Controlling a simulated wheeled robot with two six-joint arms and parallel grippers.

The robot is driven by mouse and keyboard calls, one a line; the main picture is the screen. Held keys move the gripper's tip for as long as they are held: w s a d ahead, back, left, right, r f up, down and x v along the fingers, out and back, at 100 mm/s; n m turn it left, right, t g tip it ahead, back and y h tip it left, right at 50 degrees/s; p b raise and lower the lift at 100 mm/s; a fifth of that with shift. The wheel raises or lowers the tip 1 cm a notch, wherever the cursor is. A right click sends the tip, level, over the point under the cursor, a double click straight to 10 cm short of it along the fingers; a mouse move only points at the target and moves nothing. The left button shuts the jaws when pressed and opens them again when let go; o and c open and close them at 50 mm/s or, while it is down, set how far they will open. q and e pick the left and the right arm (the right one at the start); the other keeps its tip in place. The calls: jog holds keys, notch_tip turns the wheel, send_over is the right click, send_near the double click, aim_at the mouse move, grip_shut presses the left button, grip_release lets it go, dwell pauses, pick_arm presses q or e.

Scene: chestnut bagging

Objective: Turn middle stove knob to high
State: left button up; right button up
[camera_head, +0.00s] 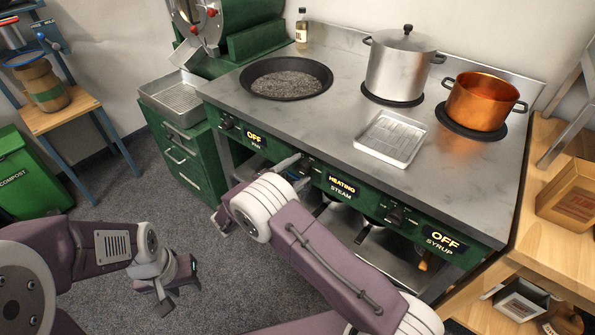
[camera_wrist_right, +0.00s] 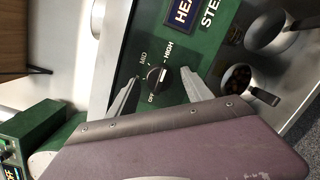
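The middle stove knob (camera_wrist_right: 157,76) is black, on the green panel, with OFF, MID and HIGH printed around it. Its pale pointer mark is too small to read surely. My right gripper (camera_wrist_right: 159,77) is open, with one fingertip on each side of the knob; contact cannot be told. In the head view my right gripper (camera_head: 296,170) is at the stove front, left of the STEAM display (camera_head: 342,187), which reads HEATING. My left gripper (camera_head: 165,295) hangs over the floor at lower left, away from the stove; its finger opening is unclear.
The PAN display (camera_head: 255,138) and SYRUP display (camera_head: 442,241) both read OFF. On the stove top are a black pan (camera_head: 286,78), a steel lidded pot (camera_head: 401,66), a copper pot (camera_head: 481,101) and a metal tray (camera_head: 392,138). Small pans sit on the shelf below.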

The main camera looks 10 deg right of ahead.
jog(key=shift+a, duration=0.1)
jog(key=v, duration=0.9)
jog(key=shift+p, duration=0.45)
